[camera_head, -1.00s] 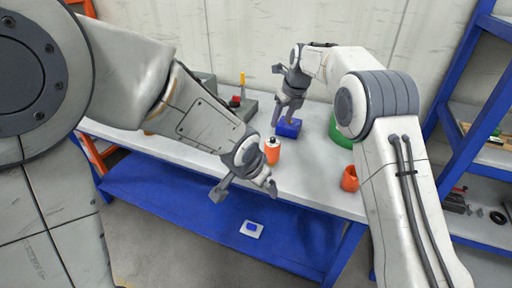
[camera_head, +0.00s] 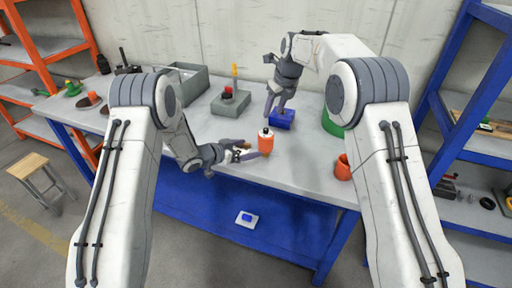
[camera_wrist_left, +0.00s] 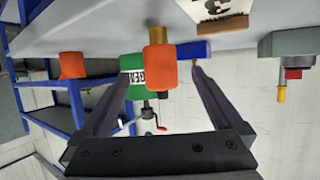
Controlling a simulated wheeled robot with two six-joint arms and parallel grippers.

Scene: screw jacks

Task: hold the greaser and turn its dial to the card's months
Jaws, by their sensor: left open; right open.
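The orange greaser (camera_head: 265,142) stands upright on the table, with a pale and dark top. In the left wrist view, upside down, the greaser (camera_wrist_left: 159,66) shows with a brass part at its table end. My left gripper (camera_head: 247,153) is open, low beside the greaser; in its wrist view the greaser appears between the fingertips, not gripped. The dial's marks are too small to read. A card (camera_wrist_left: 216,10) with a dark figure, cut by the frame edge, stands in a wooden holder. My right gripper (camera_head: 275,106) is open, above and beside a blue block (camera_head: 281,119).
A grey box with a red knob and yellow-topped stem (camera_head: 230,101) stands behind left. A grey tray (camera_head: 187,78) is farther left. An orange cup (camera_head: 343,168) sits near the right front edge, and a green container (camera_head: 331,123) is partly behind my right arm.

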